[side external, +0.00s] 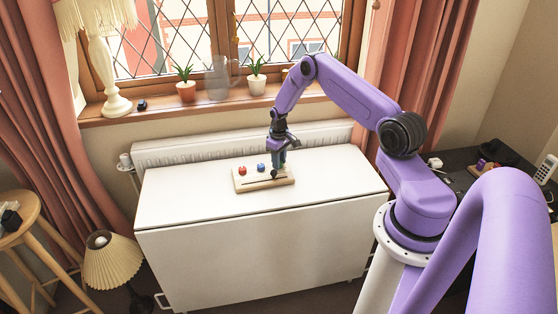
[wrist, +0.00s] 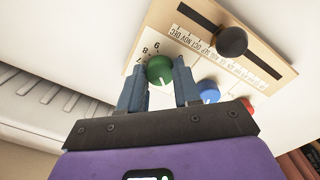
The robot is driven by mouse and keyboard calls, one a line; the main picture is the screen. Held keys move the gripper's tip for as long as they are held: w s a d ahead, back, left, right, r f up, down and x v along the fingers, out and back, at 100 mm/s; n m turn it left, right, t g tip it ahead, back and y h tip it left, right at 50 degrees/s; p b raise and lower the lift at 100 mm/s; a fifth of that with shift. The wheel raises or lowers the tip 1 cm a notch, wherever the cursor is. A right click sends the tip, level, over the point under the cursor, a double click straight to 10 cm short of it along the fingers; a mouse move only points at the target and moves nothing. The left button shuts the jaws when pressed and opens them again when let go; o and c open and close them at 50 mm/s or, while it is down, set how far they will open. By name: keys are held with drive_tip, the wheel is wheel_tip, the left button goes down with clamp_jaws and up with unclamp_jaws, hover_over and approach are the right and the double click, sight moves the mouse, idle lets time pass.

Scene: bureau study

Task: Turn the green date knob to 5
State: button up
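The wooden board (side external: 240,186) with a white face lies on the white cabinet top. In the wrist view, the green knob (wrist: 160,69) sits between the two fingertips of my gripper (wrist: 160,74), one on each side. The fingers are very close to the knob's sides; whether they press on it is unclear. A white mark on the knob points toward the bottom of the picture. The figures 7, 8 and 9 show beside the knob; the 5 cannot be made out. In the side view my gripper (side external: 279,160) is low over the board's right end.
A blue knob (wrist: 208,91) and a red knob (wrist: 246,105) stand in line with the green one. A black slider knob (wrist: 231,41) sits in a slot beside a month scale. The cabinet top (side external: 185,200) around the board is clear; a radiator (side external: 200,148) is behind.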

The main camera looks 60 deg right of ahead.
drive_tip(key=shift+m, duration=0.3)
drive_tip(key=m, duration=1.1)
drive_tip(key=shift+m, duration=0.7)
drive_tip(key=o, duration=1.1)
drive_tip(key=shift+c, duration=0.2)
wheel_tip(320, 180, up, 18)
drive_tip(key=shift+f, duration=0.25)
